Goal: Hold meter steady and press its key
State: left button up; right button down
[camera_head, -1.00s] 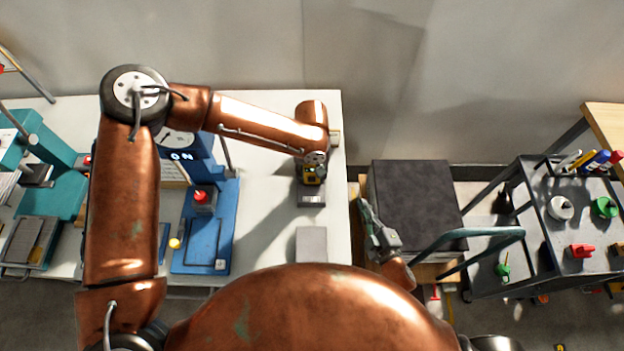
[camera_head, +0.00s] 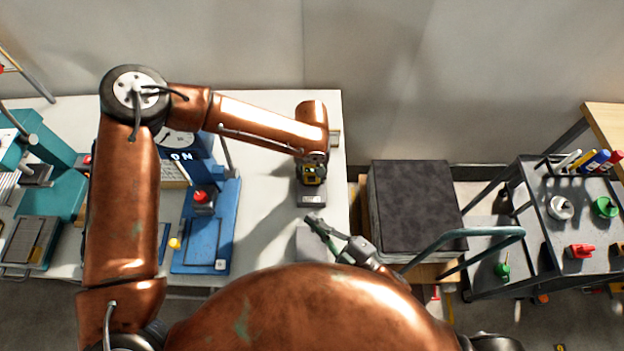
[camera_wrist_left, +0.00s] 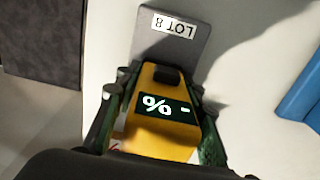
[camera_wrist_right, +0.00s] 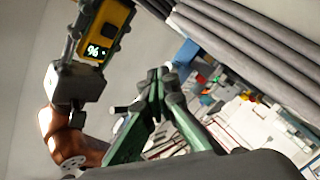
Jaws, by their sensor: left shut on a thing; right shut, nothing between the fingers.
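The yellow and black meter (camera_head: 313,174) is above the white table's right part. My left gripper (camera_wrist_left: 157,100) is shut around it, a green finger on each side. In the left wrist view the meter's dark display (camera_wrist_left: 167,108) reads "% -", and a dark raised piece (camera_wrist_left: 167,75) sits beyond it. The meter also shows at the upper left of the right wrist view (camera_wrist_right: 113,27). My right gripper (camera_head: 312,220) is shut and empty, nearer the front than the meter and apart from it. Its fingertips (camera_wrist_right: 158,75) are together in the right wrist view.
A grey piece labelled LOT 8 (camera_wrist_left: 178,35) lies by the meter's far end. A light grey block (camera_head: 306,245) lies near the table's front. A dark stack (camera_head: 415,200) stands right of the table.

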jog(key=shift+w, duration=0.1)
jog(key=shift+w, duration=4.35)
jog(key=shift+w, duration=0.15)
jog(key=shift+w, duration=0.25)
jog(key=shift+w, duration=0.55)
jog(key=shift+s, duration=1)
